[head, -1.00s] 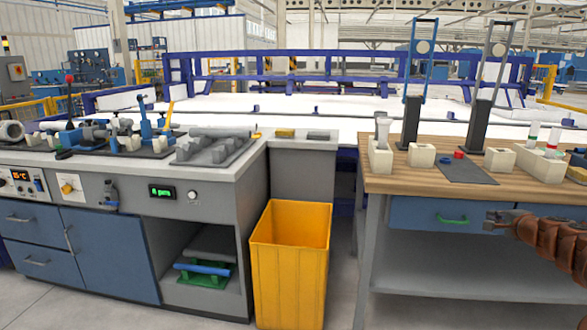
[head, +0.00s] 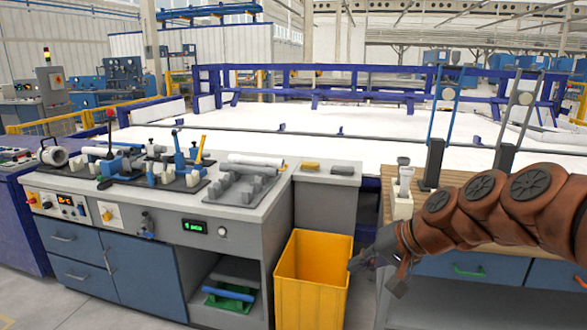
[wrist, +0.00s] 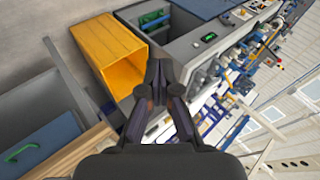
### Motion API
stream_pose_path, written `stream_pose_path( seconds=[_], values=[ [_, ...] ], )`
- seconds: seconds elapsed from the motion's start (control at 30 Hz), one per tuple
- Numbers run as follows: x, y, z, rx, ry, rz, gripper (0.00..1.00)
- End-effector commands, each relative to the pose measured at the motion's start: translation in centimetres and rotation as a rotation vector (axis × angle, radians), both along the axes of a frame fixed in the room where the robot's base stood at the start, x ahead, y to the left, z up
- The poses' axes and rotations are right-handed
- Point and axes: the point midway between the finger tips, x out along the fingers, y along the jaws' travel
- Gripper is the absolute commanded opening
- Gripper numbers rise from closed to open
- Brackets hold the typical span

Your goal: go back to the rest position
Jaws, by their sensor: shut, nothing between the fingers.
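My gripper (head: 372,262) is at the end of my brown arm, right of centre in the head view. It is in the air in front of the gap between the yellow bin and the wooden table. In the wrist view my gripper (wrist: 158,75) has its dark fingers together with nothing between them. The yellow bin (head: 312,290) stands open-topped just left of the gripper in the head view. It also shows in the wrist view (wrist: 107,50), beyond the fingers to the left. My arm hides much of the wooden table (head: 396,180).
The grey workbench (head: 235,212) on the left carries valves, clamps and a grey pipe rack (head: 240,185). A blue pipe (head: 228,292) lies on a green holder on its lower shelf. A white block holder (head: 402,203) stands on the wooden table. Floor is clear at lower left.

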Motion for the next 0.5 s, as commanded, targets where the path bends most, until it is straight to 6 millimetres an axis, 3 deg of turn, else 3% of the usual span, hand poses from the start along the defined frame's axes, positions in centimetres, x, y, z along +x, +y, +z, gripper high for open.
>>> stream_pose_path(
  seconds=[0.03, 0.23, 0.5],
  values=[
    [-2.7, 1.1, 1.5, -0.057, 0.03, 0.052, 0.0],
    [-12.9, 2.1, 1.2, -0.273, 0.184, 0.208, 0.0],
    [-25.3, -1.9, 1.6, -0.537, 0.404, 0.303, 0.0]
  ],
)
